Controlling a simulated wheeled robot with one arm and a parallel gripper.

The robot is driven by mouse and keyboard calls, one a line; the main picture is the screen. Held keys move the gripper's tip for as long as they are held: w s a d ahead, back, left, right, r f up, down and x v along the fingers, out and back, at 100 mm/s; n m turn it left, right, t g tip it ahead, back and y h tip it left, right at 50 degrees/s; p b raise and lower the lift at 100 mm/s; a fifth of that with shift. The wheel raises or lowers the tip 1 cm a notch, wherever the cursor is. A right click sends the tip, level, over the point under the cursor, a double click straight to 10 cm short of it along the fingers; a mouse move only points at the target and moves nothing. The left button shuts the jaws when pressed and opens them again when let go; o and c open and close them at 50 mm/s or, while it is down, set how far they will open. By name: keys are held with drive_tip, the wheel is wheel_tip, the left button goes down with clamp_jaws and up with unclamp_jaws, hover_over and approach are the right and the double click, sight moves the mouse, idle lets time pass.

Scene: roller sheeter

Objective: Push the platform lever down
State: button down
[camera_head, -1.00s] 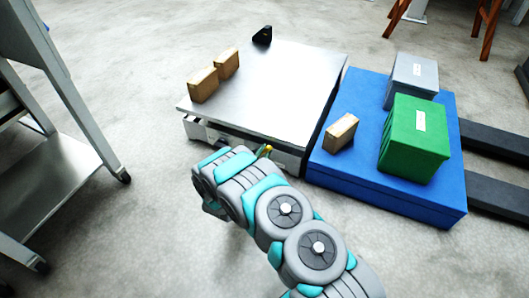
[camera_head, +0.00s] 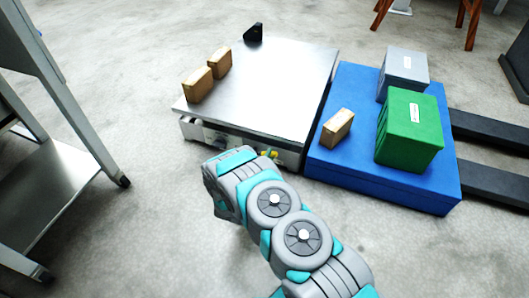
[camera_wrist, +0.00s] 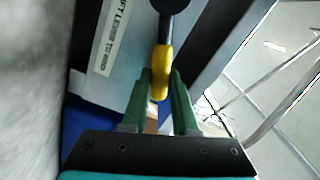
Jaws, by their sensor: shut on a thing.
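The platform (camera_head: 295,75) is a flat silver-topped unit on the floor. Its lever has a yellow handle that shows as a small yellow spot (camera_head: 270,153) at the platform's front edge, just past my arm. In the wrist view the yellow handle (camera_wrist: 161,62) hangs from a dark rounded piece, beside a plate with a printed label. My gripper (camera_wrist: 159,82) has green fingers, one on each side of the handle's end, and is shut on it. In the head view my arm hides most of the gripper and part of the platform's front.
Two brown boxes (camera_head: 197,85) and a small black object (camera_head: 253,32) stand on the silver top. A blue base (camera_head: 340,165) at right bears a green box (camera_head: 410,135), a grey box (camera_head: 405,68) and a brown box (camera_head: 338,128). A metal rack (camera_head: 70,180) stands left. Floor between is clear.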

drive_tip(key=shift+s+d+f+m+p, duration=0.1)
drive_tip(key=shift+d+f+m+p, duration=0.1)
drive_tip(key=shift+f+m, duration=0.8)
drive_tip(key=shift+s+d+f+m+p, duration=0.15)
drive_tip(key=shift+f+m, duration=0.5)
drive_tip(key=shift+m, duration=0.55)
drive_tip(key=shift+w, duration=0.15)
drive_tip(key=c, duration=0.7)
unclamp_jaws()
drive_tip(key=shift+p+v, duration=0.35)
drive_tip(key=shift+v, duration=3.6)
